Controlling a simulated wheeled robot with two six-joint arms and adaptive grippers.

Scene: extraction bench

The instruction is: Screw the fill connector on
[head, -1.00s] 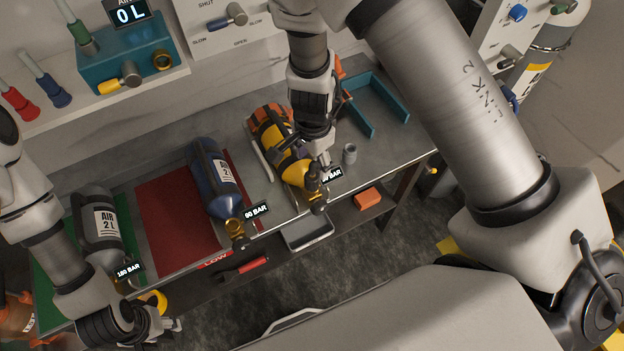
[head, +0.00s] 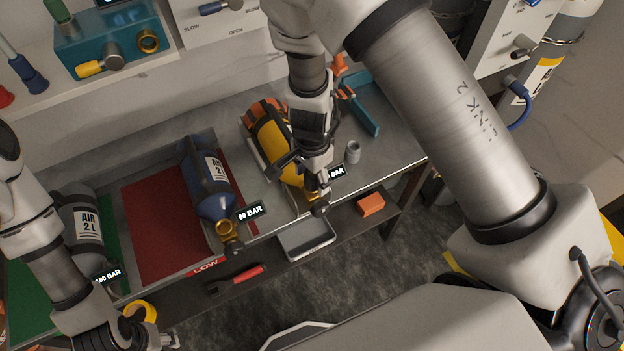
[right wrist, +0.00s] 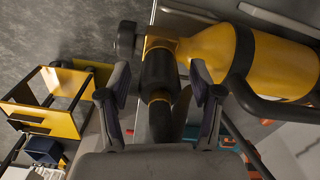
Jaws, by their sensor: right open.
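The yellow cylinder (head: 271,143) with orange and black trim lies on the bench; it fills the upper right of the right wrist view (right wrist: 275,65). Its brass valve body (right wrist: 160,43) has a dark knob at one side. A black sleeve (right wrist: 158,70), which looks like the fill connector, sits against the valve, with a brass part and a dark hose-like piece below it. I cannot tell whether it is threaded on. My right gripper (right wrist: 159,82) is open, its fingers on either side of the sleeve with gaps. My left gripper (head: 163,341) is at the lower left, its fingers unclear.
A blue cylinder (head: 205,183) lies by the red mat (head: 152,232), and a grey cylinder (head: 80,218) by the green mat. A small grey cup (head: 353,152) stands right of my right gripper. A grey tray (head: 305,239) and orange block (head: 371,204) are on the lower shelf.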

